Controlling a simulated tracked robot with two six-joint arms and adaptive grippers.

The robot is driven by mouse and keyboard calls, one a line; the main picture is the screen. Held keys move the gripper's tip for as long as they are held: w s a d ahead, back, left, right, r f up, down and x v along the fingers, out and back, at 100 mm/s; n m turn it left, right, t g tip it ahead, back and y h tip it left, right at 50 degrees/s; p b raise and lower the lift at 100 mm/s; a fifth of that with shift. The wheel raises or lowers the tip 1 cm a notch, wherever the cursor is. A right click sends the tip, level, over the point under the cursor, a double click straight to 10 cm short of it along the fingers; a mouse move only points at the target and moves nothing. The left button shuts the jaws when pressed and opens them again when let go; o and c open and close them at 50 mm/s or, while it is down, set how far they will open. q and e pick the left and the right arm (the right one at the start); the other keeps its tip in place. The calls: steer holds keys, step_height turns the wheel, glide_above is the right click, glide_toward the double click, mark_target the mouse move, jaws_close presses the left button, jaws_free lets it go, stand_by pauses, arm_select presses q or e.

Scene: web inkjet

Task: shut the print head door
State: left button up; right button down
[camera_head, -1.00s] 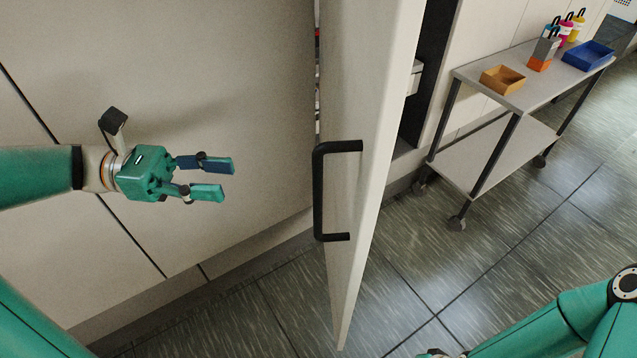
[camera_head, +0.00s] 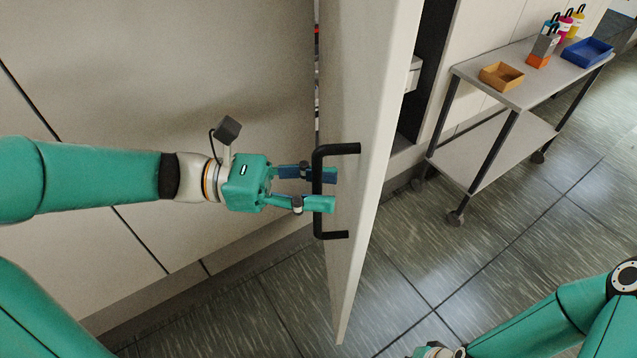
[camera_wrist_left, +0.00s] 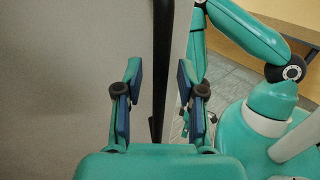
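The print head door (camera_head: 375,120) is a tall pale panel standing swung open in the head view, with a dark gap behind it. Its black bar handle (camera_head: 340,149) is on the face toward my left arm. My left gripper (camera_head: 328,190) is at the handle's middle, fingers pointing at the door. In the left wrist view the fingers are open, with the handle (camera_wrist_left: 160,60) between them and space on both sides. My right gripper (camera_head: 437,351) is only partly in view at the bottom edge; its fingers cannot be made out.
A grey trolley (camera_head: 475,80) stands right of the door, carrying an orange-brown tray (camera_head: 502,75), a blue tray (camera_head: 588,52) and several bottles. Pale machine panels fill the left. The tiled floor (camera_head: 440,265) between door and trolley is clear.

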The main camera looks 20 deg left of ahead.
arm_select(q)
jaws_close()
